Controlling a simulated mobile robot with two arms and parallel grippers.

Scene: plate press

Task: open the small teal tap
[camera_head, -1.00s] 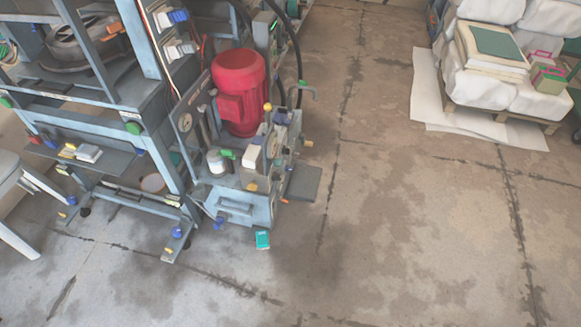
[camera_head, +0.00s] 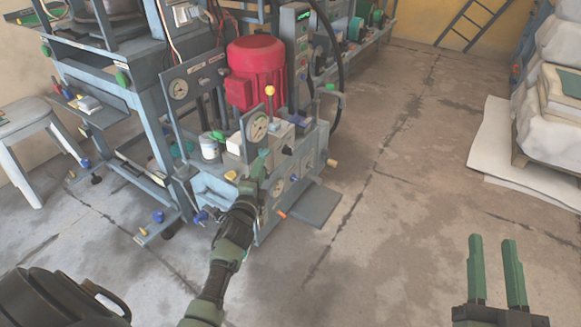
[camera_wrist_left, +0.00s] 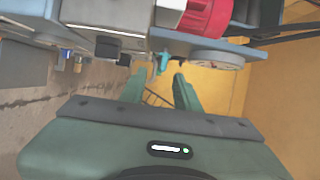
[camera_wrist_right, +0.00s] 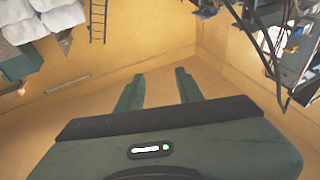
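In the left wrist view a small teal tap (camera_wrist_left: 163,62) shows just beyond and between the fingertips of my left gripper (camera_wrist_left: 159,82), below the grey machine body. The fingers are apart with nothing visibly between them; I cannot tell whether they touch the tap. In the head view my left gripper (camera_head: 262,160) is at the front of the grey press unit (camera_head: 215,185), below a round gauge, and it seems to hide the tap. My right gripper (camera_head: 495,262) is open and empty over bare floor at the lower right; its open fingers also show in the right wrist view (camera_wrist_right: 158,82).
A red motor (camera_head: 255,73) and a gauge (camera_head: 257,128) stand on the unit. A green lever (camera_head: 330,88) sits on a pipe at its right. A stool (camera_head: 25,120) is at the left, wrapped sacks (camera_head: 543,120) at the right.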

